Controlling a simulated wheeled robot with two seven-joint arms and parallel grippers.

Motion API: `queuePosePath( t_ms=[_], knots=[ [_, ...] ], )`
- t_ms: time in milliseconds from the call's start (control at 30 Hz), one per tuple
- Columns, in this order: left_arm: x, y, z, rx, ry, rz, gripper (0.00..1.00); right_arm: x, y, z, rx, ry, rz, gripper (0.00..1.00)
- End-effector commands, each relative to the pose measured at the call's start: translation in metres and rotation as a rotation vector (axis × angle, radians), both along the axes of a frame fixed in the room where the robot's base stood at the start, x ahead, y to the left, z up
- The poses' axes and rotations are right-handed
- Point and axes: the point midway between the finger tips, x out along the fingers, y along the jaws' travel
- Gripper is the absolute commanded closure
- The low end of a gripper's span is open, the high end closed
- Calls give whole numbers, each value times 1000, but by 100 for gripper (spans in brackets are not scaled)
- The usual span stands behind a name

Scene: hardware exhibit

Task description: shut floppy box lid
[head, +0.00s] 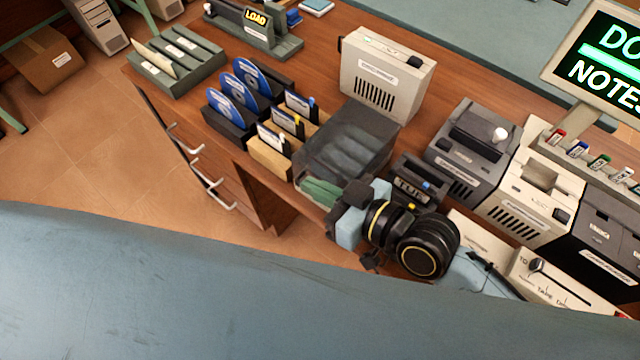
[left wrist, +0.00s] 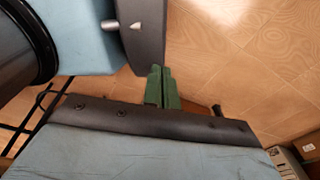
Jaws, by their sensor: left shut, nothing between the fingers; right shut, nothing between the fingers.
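The floppy box is a smoky dark, see-through box (head: 347,138) on the wooden counter, in the middle of the head view. Its lid spans the top, but I cannot tell whether it is fully down. My right gripper (head: 318,190) is at the box's near edge, its green fingers shut and empty. They are touching or very close to the box; the exact contact is unclear. My left gripper shows in the left wrist view (left wrist: 161,88), its green fingers shut and empty above the tiled floor, away from the box.
Left of the box stand disk holders with blue discs (head: 238,92) and labelled floppies (head: 285,130). A beige drive unit (head: 385,75) stands behind it. A small dark device (head: 418,182) and grey drive (head: 472,145) stand to the right. Drawer handles (head: 205,180) stick out below the counter.

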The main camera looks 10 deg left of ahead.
Motion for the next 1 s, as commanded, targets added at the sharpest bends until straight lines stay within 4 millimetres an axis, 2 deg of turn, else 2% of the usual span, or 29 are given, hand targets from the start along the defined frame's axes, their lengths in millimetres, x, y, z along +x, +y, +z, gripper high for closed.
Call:
queuePosePath(
  t_ms=[100, 267, 467, 600, 700, 1000],
  knots=[
    [0, 1, 0, 1, 1, 0, 100, -2, -1, -5, -9, 9, 2, 100],
    [0, 1, 4, 1, 1, 0, 100, -1, -1, 0, -10, 9, 2, 100],
    [0, -2, 26, -2, 0, 3, 100, 2, -4, 23, -6, 5, -1, 100],
    [-1, -11, 45, -14, 1, 7, 100, 5, -6, 44, -3, 0, -5, 100],
    [-1, -15, 40, -20, 1, 8, 100, -3, -25, 43, -6, 1, -5, 100],
    [-1, -13, 38, -17, 1, 7, 100, -24, -73, 56, -4, 1, -5, 100]
  ],
)
